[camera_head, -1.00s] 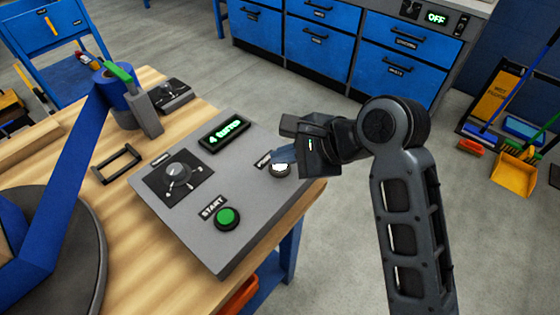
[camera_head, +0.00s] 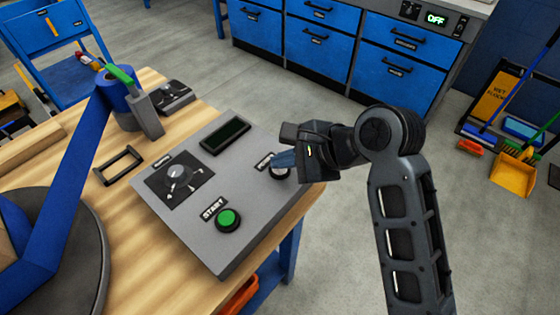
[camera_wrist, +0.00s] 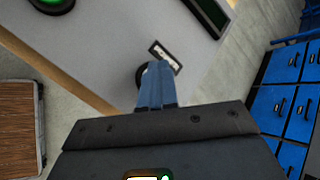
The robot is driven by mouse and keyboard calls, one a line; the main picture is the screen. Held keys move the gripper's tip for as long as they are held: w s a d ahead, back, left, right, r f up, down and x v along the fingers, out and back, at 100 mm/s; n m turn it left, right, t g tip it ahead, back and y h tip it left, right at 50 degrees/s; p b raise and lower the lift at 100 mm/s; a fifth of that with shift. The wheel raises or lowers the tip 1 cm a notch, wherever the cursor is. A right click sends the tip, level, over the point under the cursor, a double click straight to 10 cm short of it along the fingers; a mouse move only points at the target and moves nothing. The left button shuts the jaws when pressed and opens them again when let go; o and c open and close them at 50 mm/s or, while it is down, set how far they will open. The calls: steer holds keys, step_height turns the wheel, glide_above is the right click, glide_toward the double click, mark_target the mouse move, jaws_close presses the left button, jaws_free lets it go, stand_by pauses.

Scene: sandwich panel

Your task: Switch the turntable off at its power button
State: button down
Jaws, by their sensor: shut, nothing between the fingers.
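The grey control panel (camera_head: 233,248) lies on the wooden bench. Its power button (camera_head: 279,174) sits near the panel's right corner and is mostly hidden by my gripper; it also shows in the wrist view (camera_wrist: 141,76). My gripper (camera_head: 276,161) is shut and empty, with its blue fingertips at the button. They look to be touching it, but their tips hide the contact. The display (camera_head: 226,136) on the panel is dark. The turntable (camera_head: 88,270) is at the lower left, partly out of view.
The panel also has a green START button (camera_head: 229,219) and a rotary knob (camera_head: 179,175). A blue arm (camera_head: 78,185) and a post with a blue roll (camera_head: 118,97) stand at the left. Blue cabinets (camera_head: 322,50) are behind. Open floor lies right of the bench.

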mark_target(284, 171)
steer(key=shift+f, duration=0.15)
steer(key=shift+r+p, duration=0.4)
steer(key=shift+p, duration=0.55)
step_height(284, 171, up, 4)
steer(key=p, duration=0.6)
steer(key=shift+r, duration=0.25)
steer(key=shift+r+b, duration=0.3)
steer(key=shift+r, duration=0.5)
